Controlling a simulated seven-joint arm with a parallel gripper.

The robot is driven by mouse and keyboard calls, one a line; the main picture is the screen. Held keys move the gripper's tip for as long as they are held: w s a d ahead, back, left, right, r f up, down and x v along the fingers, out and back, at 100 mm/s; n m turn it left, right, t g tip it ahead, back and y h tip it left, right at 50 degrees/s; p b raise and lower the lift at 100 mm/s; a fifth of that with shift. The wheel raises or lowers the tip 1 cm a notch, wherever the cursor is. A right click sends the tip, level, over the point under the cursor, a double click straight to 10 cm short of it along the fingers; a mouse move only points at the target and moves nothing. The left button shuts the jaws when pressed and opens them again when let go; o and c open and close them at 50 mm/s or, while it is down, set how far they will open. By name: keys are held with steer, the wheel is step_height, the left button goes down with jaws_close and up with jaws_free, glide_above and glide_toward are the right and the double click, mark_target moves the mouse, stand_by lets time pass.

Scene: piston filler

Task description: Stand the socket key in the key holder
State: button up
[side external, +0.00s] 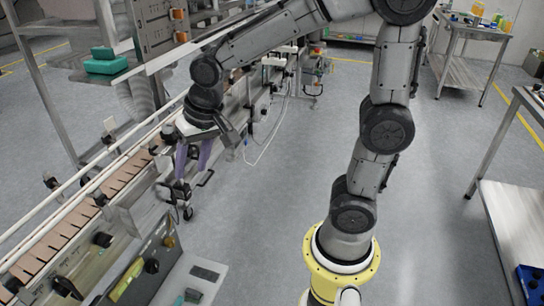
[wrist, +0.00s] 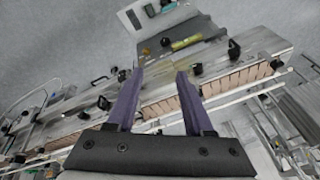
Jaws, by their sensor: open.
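My gripper (side external: 192,168) has two purple fingers and hangs over the near edge of the conveyor machine. In the wrist view my gripper (wrist: 160,75) is open, with nothing between the fingers. I cannot make out the socket key or the key holder for certain. A grey tray (side external: 182,277) at the bottom of the side view carries a dark pad and small dark and green items. The tray (wrist: 134,19) also shows at the top of the wrist view, well beyond the fingertips, with small dark items too small to identify.
The conveyor (side external: 62,232) with brown segments and pale guide rails runs diagonally at the left. Black knobs and brackets stick out along its edge, near my gripper. A bench (side external: 515,225) stands at the right; open floor lies between.

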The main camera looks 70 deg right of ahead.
steer(key=s+d+r+n+t, duration=0.1)
steer(key=s+n, duration=0.2)
steer(key=s, duration=0.5)
steer(key=s+d+r+n, duration=0.1)
steer(key=s+r+n, duration=0.1)
steer(key=s, duration=0.6)
steer(key=shift+s+d+r+n+t, duration=0.3)
steer(key=shift+d+n+t, duration=0.1)
steer(key=shift+n, duration=0.1)
